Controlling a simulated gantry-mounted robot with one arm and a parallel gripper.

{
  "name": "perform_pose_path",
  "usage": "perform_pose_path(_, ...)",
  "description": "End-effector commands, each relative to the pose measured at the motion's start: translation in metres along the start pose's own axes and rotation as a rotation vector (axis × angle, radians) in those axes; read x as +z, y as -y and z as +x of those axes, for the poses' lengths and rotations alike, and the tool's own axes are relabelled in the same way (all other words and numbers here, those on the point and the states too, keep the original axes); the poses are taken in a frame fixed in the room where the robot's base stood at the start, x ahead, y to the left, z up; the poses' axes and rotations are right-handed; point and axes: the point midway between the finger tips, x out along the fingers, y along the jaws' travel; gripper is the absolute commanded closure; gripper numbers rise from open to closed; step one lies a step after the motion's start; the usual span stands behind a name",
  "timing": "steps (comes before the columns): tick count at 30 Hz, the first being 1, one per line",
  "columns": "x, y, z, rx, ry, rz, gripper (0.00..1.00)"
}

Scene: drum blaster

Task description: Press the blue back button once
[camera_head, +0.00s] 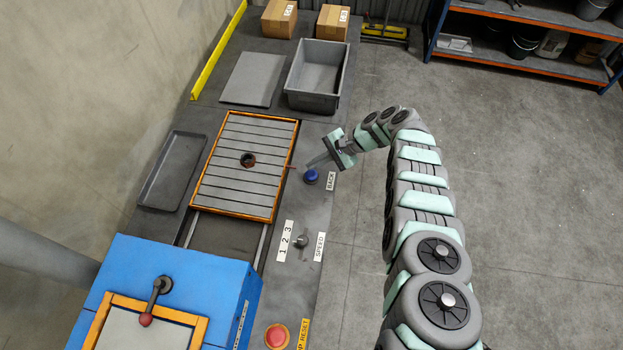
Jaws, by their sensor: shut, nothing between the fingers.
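The blue back button (311,177) sits on the grey bench top at its right edge, beside a white "BACK" label (331,181). My gripper (311,164) is shut and empty. Its fingertips point left and show just above the button in the picture, at its far side. I cannot tell how high they are above the bench or whether they touch the button. The button's top shows clear of the fingers.
A slatted orange-framed table (285,126) lies left of the button. A speed knob (301,241) and a red button (277,336) are nearer along the bench. A grey bin (312,101) stands behind. A blue machine (190,265) stands front left. Open floor lies right.

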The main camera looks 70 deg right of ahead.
Motion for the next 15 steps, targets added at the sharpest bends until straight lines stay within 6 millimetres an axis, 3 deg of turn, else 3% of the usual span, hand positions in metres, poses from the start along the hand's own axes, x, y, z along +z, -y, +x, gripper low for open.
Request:
perform_pose_path(4, -0.0103, -0.0101, 0.0134, 0.0, -0.001, 0.001, 1.0)
perform_pose_path(15, -0.0106, -0.0102, 0.0138, 0.0, -0.001, 0.0, 1.0)
